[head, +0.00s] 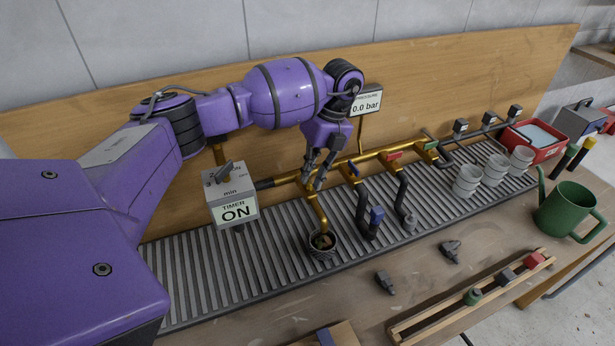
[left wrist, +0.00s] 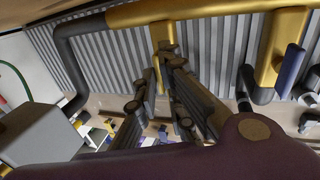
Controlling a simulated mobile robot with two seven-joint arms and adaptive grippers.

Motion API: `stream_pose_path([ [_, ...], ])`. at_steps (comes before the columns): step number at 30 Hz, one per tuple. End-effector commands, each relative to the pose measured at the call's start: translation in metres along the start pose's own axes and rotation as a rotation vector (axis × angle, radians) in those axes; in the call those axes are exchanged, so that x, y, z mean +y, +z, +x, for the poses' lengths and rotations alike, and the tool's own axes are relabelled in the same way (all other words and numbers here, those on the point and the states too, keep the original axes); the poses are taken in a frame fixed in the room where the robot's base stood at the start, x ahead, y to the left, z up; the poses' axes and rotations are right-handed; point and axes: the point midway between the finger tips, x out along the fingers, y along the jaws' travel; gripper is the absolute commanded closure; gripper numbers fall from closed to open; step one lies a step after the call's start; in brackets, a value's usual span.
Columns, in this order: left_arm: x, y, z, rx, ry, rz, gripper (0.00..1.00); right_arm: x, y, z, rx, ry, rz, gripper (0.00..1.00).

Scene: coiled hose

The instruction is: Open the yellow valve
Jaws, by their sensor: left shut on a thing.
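In the left wrist view my fingers (left wrist: 160,88) are close by the brass outlet (left wrist: 163,38). A brass spout (head: 321,213) curves down below them to the pot. My right gripper is not in view.
Blue (head: 352,168), red (head: 394,155) and green (head: 427,145) valve handles follow to the right. A timer box (head: 232,195) reading ON stands left of my gripper. A pressure display (head: 367,102) reads 0.0 bar.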

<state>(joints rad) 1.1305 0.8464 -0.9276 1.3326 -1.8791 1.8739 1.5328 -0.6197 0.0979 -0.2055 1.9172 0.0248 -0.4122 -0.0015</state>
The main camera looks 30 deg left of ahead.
Motion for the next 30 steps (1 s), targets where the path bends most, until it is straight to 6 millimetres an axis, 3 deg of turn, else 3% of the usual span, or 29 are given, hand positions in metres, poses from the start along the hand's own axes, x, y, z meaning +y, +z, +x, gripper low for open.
stream_pose_path([
  [5,-0.001,-0.001,0.002,0.002,-0.001,0.000,1.00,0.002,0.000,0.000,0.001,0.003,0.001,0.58],
  [6,-0.001,-0.001,0.002,0.002,-0.001,0.001,0.86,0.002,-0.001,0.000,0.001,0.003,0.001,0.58],
  [7,-0.001,-0.001,0.002,0.002,0.000,0.001,0.82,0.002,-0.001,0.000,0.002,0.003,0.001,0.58],
  [19,0.000,0.000,-0.002,-0.001,-0.001,0.002,0.82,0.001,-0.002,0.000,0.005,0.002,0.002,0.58],
  [30,0.010,0.001,-0.035,-0.001,-0.003,0.001,0.82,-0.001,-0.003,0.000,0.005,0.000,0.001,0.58],
])
